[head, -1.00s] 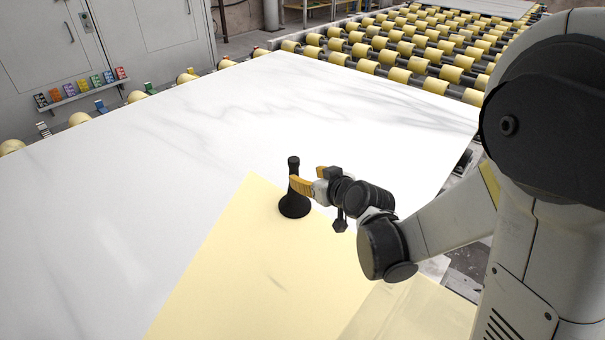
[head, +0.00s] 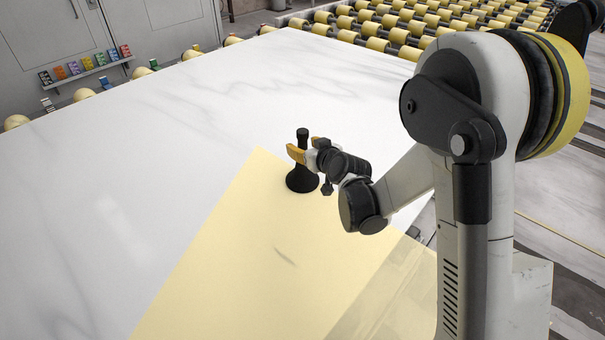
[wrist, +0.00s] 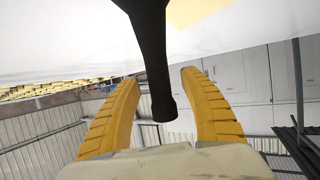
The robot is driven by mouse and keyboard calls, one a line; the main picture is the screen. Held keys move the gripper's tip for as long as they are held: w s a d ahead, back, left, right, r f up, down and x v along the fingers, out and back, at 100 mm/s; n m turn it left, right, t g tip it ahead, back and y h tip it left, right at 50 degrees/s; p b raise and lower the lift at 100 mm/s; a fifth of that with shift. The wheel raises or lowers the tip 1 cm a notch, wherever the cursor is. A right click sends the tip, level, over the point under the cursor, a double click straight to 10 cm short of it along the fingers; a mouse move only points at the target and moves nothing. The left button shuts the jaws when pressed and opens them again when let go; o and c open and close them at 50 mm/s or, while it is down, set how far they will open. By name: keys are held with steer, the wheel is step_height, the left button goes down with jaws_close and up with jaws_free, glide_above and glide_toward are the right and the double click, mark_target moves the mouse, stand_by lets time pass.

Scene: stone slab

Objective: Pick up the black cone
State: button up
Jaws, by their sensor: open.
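In the wrist view, which appears upside down, the neck of the cone (wrist: 154,60) reaches between the two open yellow fingers (wrist: 160,105). A gap shows on each side of the neck.
The white marble slab (head: 130,200) is wide and clear to the left and behind. A pale yellow sheet (head: 240,270) lies in front. Yellow rollers (head: 375,45) line the far side. Small coloured blocks (head: 87,65) sit on a ledge by grey cabinets.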

steer(key=shift+w+a+f, duration=0.15)
steer(key=shift+w+f, duration=0.1)
steer(key=shift+w, duration=0.25)
steer(key=shift+r, duration=0.1)
jaws_close()
